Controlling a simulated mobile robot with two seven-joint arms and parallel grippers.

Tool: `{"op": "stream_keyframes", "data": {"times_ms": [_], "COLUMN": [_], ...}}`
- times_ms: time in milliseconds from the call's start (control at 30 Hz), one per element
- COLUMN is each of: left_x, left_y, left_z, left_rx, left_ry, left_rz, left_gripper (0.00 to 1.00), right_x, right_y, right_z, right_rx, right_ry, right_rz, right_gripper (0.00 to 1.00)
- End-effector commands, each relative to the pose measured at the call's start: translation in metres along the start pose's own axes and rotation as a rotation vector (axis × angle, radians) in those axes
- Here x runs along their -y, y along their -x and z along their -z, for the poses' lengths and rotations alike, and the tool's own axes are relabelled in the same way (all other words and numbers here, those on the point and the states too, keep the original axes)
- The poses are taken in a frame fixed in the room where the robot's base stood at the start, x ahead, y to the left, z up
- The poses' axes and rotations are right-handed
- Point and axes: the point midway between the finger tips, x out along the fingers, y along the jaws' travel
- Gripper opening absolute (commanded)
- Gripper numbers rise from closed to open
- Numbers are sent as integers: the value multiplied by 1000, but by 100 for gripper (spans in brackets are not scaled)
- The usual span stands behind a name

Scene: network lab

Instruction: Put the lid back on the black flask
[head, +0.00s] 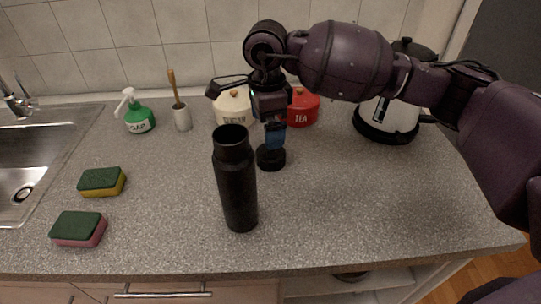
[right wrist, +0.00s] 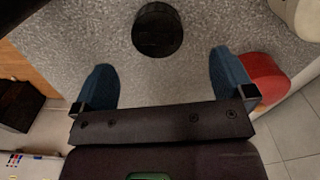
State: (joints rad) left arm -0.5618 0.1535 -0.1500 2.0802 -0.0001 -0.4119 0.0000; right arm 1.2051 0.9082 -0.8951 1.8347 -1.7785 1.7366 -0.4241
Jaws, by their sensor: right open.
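The black flask (head: 236,185) stands upright and uncovered on the grey speckled counter, left of my right arm in the head view. The round black lid (head: 271,158) sits on the counter behind and to the right of the flask. My right gripper (head: 274,138) points down just above the lid. In the right wrist view the lid (right wrist: 157,30) lies ahead of the two blue fingers, and my right gripper (right wrist: 166,82) is open and empty. The lid is not between the fingertips in that view. My left gripper is not in view.
A white canister (head: 233,107), a red tea canister (head: 303,108) and a kettle (head: 388,117) stand along the back. A soap bottle (head: 138,117), a brush holder (head: 182,118), two sponges (head: 101,182) and a sink (head: 30,160) are left. The front right counter is clear.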

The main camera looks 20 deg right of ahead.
Motion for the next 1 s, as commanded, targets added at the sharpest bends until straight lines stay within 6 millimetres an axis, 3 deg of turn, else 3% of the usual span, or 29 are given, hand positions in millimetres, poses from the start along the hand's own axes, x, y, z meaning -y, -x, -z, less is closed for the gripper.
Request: {"op": "stream_keyframes", "data": {"times_ms": [100, 200, 667, 1000], "left_x": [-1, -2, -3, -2], "left_y": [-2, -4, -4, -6], "left_z": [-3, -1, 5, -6], "left_rx": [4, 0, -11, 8], "left_ry": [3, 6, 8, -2], "left_rz": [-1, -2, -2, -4], "left_gripper": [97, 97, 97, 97], "right_x": [0, 0, -1, -6], "right_y": [-21, -30, -37, -79], "right_z": [0, 0, 1, 6], "right_rx": [1, 0, 1, 1], "right_ry": [0, 0, 0, 1], "right_rz": [-5, -2, -1, -3], "right_gripper": [100, 100, 100, 100]}}
